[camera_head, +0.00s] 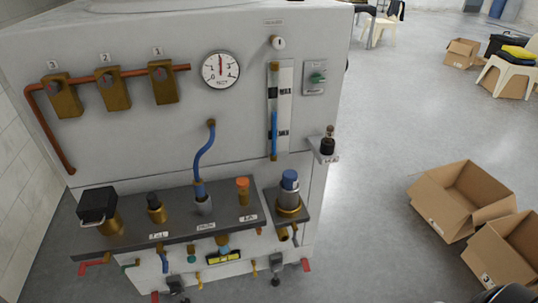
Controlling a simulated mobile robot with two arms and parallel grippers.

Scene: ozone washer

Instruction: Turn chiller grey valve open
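A white machine cabinet (130,150) fills the left half of the head view. A dark shelf (180,220) on its front carries several brass fittings and a grey cylinder (204,206) with a blue pipe (205,150) rising from it. Small valves and pipe ends hang below the shelf, including a red handle (93,263), a green one (131,264) and yellow ones (199,281). I cannot tell for sure which part is the chiller's grey valve, and the small labels are unreadable. Neither gripper is in view.
A pressure gauge (220,69) and three brass blocks (112,89) sit on the cabinet. Open cardboard boxes (462,200) stand on the floor at right. A white chair (510,75) is farther back. Grey floor (370,150) between cabinet and boxes is clear.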

